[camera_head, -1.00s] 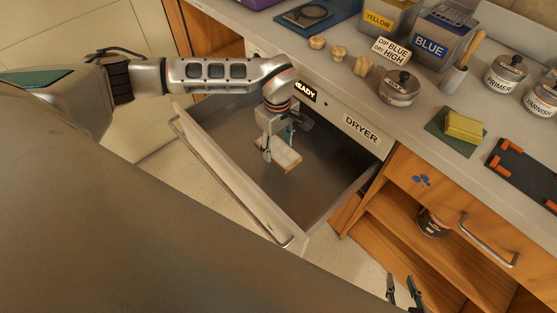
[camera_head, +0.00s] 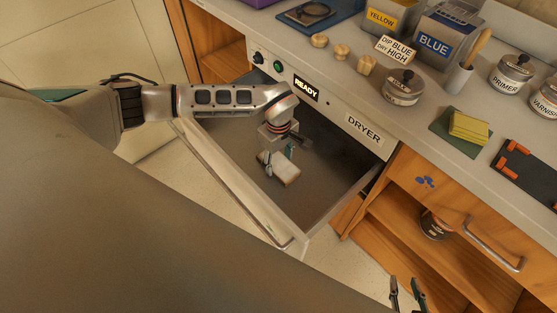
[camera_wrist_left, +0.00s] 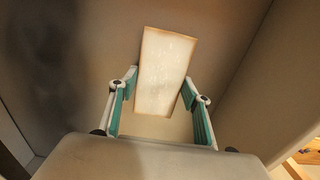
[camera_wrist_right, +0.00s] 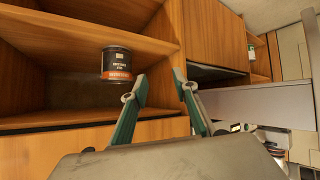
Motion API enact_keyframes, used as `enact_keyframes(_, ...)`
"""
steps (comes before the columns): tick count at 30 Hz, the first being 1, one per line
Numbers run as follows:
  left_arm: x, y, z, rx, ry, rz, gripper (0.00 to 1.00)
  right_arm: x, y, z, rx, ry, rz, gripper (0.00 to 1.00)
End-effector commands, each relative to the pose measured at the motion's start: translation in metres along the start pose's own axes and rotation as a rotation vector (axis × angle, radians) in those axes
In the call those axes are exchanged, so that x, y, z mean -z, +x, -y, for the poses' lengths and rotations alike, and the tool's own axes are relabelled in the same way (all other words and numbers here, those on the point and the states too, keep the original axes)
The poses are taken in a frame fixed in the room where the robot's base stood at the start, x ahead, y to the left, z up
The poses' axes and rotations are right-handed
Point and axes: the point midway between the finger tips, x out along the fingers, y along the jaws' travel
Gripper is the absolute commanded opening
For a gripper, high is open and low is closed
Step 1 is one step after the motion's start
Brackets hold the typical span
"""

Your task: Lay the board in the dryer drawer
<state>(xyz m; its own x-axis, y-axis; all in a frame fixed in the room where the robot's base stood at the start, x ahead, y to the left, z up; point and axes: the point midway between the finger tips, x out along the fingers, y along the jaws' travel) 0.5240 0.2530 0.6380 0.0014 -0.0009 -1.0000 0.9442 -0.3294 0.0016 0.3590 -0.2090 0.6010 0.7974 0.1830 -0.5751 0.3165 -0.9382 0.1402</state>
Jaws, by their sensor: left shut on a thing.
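The board (camera_head: 285,170) is a small pale rectangle with light wooden edges, low inside the open dryer drawer (camera_head: 230,180). My left gripper (camera_head: 275,163) reaches down into the drawer and is shut on the board. In the left wrist view the board (camera_wrist_left: 165,72) sits between the fingertips (camera_wrist_left: 160,88), with the grey drawer floor behind it. I cannot tell whether the board touches the floor. My right gripper (camera_head: 408,292) is at the bottom edge of the head view, away from the drawer. In the right wrist view its fingers (camera_wrist_right: 160,90) are apart with nothing between them.
The dryer's display (camera_head: 306,88) reads READY. A sign (camera_head: 397,50) reads "DIP BLUE DRY HIGH". Jars, tins, a green-yellow sponge (camera_head: 468,127) and wooden knobs stand on the counter. A tin (camera_wrist_right: 116,63) sits on an open shelf near my right gripper. The drawer floor around the board is clear.

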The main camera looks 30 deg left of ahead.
Motion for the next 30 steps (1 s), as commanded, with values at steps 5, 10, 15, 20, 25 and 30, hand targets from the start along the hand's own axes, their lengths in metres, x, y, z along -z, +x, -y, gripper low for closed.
enact_keyframes(5,0.000,0.002,0.000,0.001,-0.001,0.000,0.65,-0.001,0.000,0.000,0.000,0.000,0.001,0.29)
enact_keyframes(10,0.000,0.002,0.000,0.001,0.000,0.000,0.65,-0.001,0.000,0.000,0.000,0.000,0.001,0.29)
enact_keyframes(15,0.000,0.000,0.000,0.001,0.000,0.000,0.65,-0.001,-0.001,0.001,0.001,0.001,0.003,0.29)
enact_keyframes(20,0.001,-0.017,-0.001,-0.002,0.000,-0.001,0.65,0.002,-0.003,0.000,0.001,0.003,0.000,0.29)
enact_keyframes(25,0.001,-0.052,-0.002,-0.005,0.001,-0.002,0.65,0.007,-0.006,0.001,0.003,0.008,-0.003,0.29)
enact_keyframes(30,0.001,-0.086,-0.001,-0.004,0.000,-0.003,0.65,0.008,-0.008,0.004,0.009,0.013,-0.001,0.29)
